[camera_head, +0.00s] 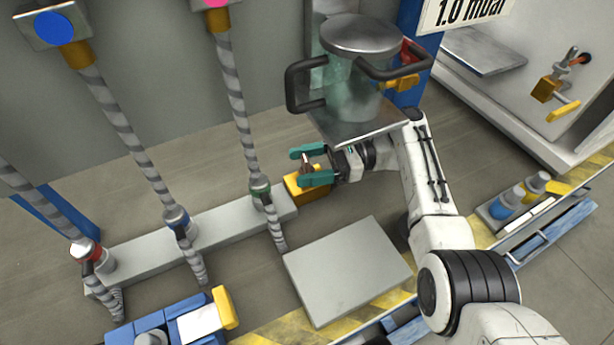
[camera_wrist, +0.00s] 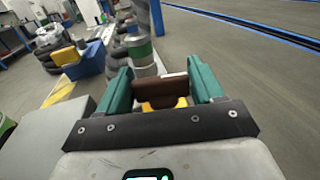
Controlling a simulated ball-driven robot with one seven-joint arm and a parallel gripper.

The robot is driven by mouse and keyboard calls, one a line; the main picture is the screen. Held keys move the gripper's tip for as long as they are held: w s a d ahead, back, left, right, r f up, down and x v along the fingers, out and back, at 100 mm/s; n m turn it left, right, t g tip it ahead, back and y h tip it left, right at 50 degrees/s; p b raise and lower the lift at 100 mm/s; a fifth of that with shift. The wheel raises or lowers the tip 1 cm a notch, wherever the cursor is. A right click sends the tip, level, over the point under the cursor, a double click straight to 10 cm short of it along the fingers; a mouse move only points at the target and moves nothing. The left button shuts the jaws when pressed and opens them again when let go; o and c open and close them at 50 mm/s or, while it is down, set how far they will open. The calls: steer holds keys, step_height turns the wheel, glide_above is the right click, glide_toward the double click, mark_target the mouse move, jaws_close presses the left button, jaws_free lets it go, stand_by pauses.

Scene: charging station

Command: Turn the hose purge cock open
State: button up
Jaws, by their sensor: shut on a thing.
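My gripper (camera_head: 311,166) has teal fingers and is shut on a small brown handle (camera_head: 305,163) that stands up from a yellow block (camera_head: 297,190). The block sits at the right end of a grey rail beside the green-banded hose. In the wrist view, the brown handle (camera_wrist: 161,91) spans between the two teal fingers, with a little yellow (camera_wrist: 181,102) below it. This handle and block look like the purge cock; the fingers and my wrist hide part of them.
A glass vessel (camera_head: 350,82) with black handles stands on a plate just above my arm. Striped hoses (camera_head: 235,95) rise at the left. A grey flat box (camera_head: 347,270) lies below my gripper. Another brass valve (camera_head: 546,89) is on the right cabinet.

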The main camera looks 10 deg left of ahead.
steer(key=shift+n+g+h+b, duration=0.4)
steer(key=shift+n+g+b, duration=0.2)
steer(key=shift+g+b, duration=0.4)
steer(key=o, duration=1)
steer(key=shift+c, duration=0.2)
